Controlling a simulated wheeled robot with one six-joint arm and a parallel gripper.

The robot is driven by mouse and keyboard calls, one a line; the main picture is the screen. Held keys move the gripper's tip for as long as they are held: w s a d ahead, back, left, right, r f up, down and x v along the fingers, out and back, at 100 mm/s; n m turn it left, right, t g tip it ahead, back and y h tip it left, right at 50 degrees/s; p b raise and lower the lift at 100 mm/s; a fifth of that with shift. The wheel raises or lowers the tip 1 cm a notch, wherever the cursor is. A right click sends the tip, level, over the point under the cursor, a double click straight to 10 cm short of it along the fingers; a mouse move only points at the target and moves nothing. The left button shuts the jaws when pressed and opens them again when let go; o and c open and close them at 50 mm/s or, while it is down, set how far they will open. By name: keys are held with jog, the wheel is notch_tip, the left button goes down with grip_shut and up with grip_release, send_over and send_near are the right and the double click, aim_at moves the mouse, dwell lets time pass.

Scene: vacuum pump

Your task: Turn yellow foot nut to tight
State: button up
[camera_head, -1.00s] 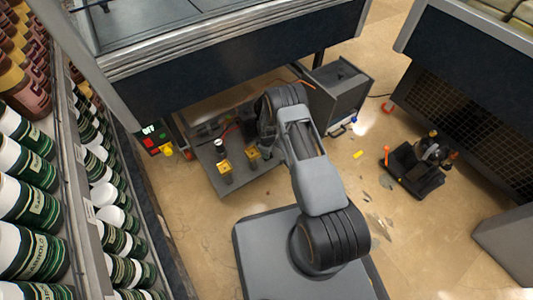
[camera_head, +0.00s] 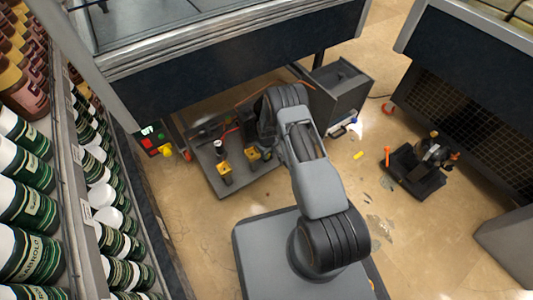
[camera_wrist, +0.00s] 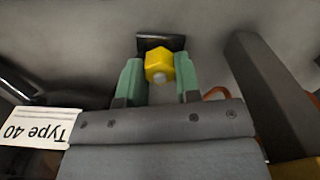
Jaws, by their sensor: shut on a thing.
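The yellow foot nut (camera_wrist: 157,62) is a faceted yellow piece with a pale round end, in the upper middle of the wrist view. My gripper (camera_wrist: 160,74) has its two green fingers on either side of it and is shut on it. A dark square piece (camera_wrist: 147,41) shows just behind the nut. In the head view my arm hides the gripper and this nut. I cannot tell how far the nut is turned.
A white label (camera_wrist: 38,127) reading "Type 40" is upside down at left in the wrist view. A dark bar (camera_wrist: 262,95) stands close at right. A dark tray (camera_head: 412,175) lies on the open floor.

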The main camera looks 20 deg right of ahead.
jog(key=o, duration=0.9)
jog(key=shift+r, duration=0.1)
notch_tip(320, 180, up, 14)
jog(key=p, duration=0.5)
jog(key=shift+f+p, duration=0.2)
jog(key=shift+p, duration=0.1)
jog(key=shift+r, duration=0.1)
jog(key=s+r+m+t+p, duration=0.3)
jog(key=r+p, duration=1.2)
jog(key=r, duration=2.2)
jog(key=s+r+m+p, duration=0.1)
jog(key=s+r+p, duration=0.5)
jog(key=r, duration=0.4)
jog(key=s+r+m+p, duration=0.1)
jog(key=s+r+p, duration=0.5)
jog(key=r, duration=0.5)
jog(key=s+r+m+p, duration=0.1)
jog(key=s+r+p, duration=0.5)
jog(key=s+r, duration=0.2)
notch_tip(320, 180, up, 2)
jog(key=shift+s+a+r+t, duration=0.1)
jog(key=shift+r+t, duration=0.05)
jog(key=shift+t, duration=0.15)
